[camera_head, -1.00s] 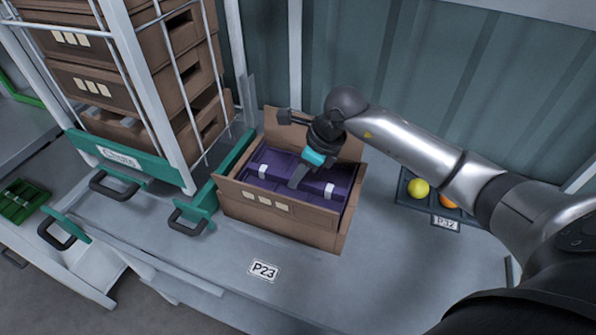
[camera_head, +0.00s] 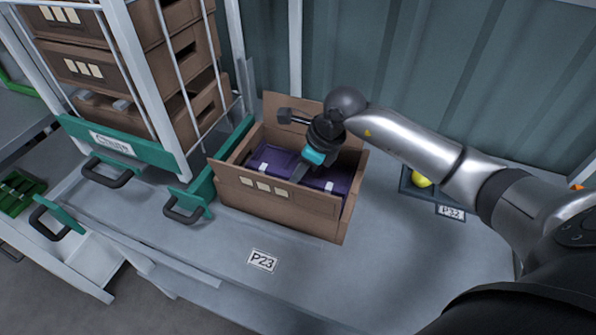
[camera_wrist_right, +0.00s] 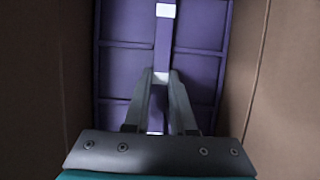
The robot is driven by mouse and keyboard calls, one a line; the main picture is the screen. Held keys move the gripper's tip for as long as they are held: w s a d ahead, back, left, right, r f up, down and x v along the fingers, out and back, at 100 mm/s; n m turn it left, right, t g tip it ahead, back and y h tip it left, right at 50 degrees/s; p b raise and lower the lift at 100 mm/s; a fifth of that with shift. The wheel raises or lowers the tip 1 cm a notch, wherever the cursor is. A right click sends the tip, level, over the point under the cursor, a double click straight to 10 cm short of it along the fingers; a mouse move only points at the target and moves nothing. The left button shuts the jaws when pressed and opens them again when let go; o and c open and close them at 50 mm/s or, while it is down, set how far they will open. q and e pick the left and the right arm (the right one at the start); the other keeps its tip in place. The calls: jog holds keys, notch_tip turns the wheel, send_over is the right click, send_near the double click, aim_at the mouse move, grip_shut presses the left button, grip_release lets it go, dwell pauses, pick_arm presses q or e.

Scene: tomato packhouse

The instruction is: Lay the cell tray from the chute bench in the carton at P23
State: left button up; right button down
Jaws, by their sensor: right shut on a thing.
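The purple cell tray (camera_head: 277,161) is inside the brown open carton (camera_head: 300,213), which stands behind the P23 label (camera_head: 263,261). The tray looks roughly level and lies below the carton's rim. Whether it touches the bottom is hidden by the front wall. My right gripper (camera_head: 297,179) reaches down into the carton and is shut on the tray's middle rib. The wrist view shows the fingers (camera_wrist_right: 160,88) closed on that rib, with the tray (camera_wrist_right: 125,68) between the carton walls. My left gripper is not in view.
A dark tray (camera_head: 409,186) with a yellow fruit (camera_head: 420,179) lies right, by the P32 label (camera_head: 451,213). The bench front is clear.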

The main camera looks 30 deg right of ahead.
jog(key=shift+f+b, duration=0.55)
jog(key=shift+f, duration=0.1)
jog(key=c, duration=0.7)
grip_release()
jog(key=shift+c, duration=1.4)
